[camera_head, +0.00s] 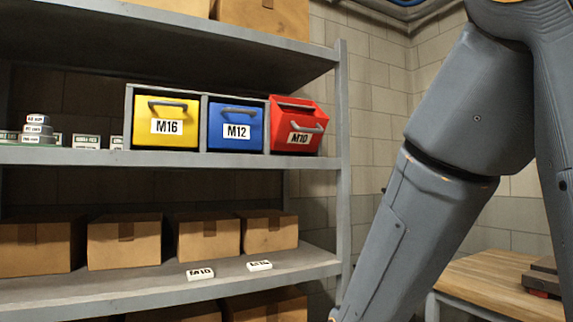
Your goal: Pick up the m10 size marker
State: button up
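The M10 size marker (200,274), a small white block with black lettering, lies on the lower shelf near its front edge, in front of the cardboard boxes. A second white marker (259,265) lies to its right; its lettering is too small to read surely. My arm comes down from the upper right and leaves the picture at the bottom, right of the shelf. My gripper is out of view, so its state and anything in it are hidden.
The upper shelf (60,156) holds a yellow M16 bin (167,141), a blue M12 bin (237,143) and a red M10 bin (298,110), which sticks out and tilts forward. Cardboard boxes (124,245) line the lower shelf (110,284). A wooden bench (475,283) stands at right.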

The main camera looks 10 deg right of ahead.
aim_at(195, 275)
jog(key=k, duration=0.65)
jog(key=u, duration=0.8)
jog(key=i, duration=1.25)
jog(key=z, duration=0.5)
jog(key=i, duration=0.65)
jog(key=z, duration=0.3)
